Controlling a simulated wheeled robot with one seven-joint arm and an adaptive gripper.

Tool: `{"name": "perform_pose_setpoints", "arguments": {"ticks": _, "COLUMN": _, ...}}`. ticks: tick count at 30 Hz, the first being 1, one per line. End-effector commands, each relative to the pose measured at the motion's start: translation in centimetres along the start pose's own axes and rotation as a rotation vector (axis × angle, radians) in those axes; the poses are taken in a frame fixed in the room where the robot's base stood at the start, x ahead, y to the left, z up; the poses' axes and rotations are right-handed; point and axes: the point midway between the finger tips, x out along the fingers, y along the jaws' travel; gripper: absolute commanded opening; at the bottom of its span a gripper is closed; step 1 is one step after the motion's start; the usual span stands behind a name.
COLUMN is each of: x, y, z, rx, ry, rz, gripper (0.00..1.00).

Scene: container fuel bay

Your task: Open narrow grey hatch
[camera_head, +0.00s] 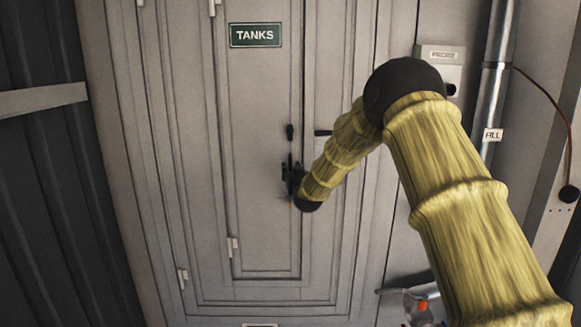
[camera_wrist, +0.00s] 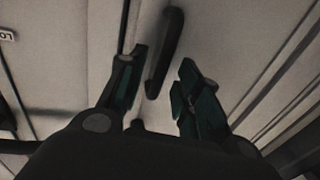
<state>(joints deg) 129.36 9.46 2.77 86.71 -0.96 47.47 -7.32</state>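The narrow grey hatch (camera_head: 262,100) is a tall panelled door with a green TANKS sign (camera_head: 255,35), seen in the head view. It looks closed, with hinges on its left side. A dark handle (camera_head: 290,132) sits at its right edge. My gripper (camera_head: 290,172) is at the hatch's right edge, at or just below the handle. In the wrist view my gripper (camera_wrist: 158,82) has its two fingers spread apart, with the dark handle (camera_wrist: 165,55) beyond and between the tips. I cannot tell whether a finger touches it. The handle's lower end is partly hidden in the head view.
A second dark handle (camera_head: 323,133) is on the frame just right of the hatch. A grey box (camera_head: 441,62) and a metal pipe marked FILL (camera_head: 494,85) are on the right wall. A pale bar (camera_head: 40,100) crosses the dark wall at left. A bottle with an orange cap (camera_head: 422,308) stands low right.

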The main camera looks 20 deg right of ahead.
Motion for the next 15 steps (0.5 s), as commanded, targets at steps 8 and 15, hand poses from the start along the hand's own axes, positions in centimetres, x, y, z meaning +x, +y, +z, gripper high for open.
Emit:
{"name": "perform_pose_setpoints", "arguments": {"ticks": 8, "x": 2.3, "y": 0.0, "z": 0.0, "rx": 0.000, "ry": 0.000, "rz": 0.000, "gripper": 0.34}}
{"name": "perform_pose_setpoints", "arguments": {"ticks": 15, "x": 2.6, "y": 0.0, "z": 0.0, "rx": 0.000, "ry": -0.001, "rz": 0.000, "gripper": 0.34}}
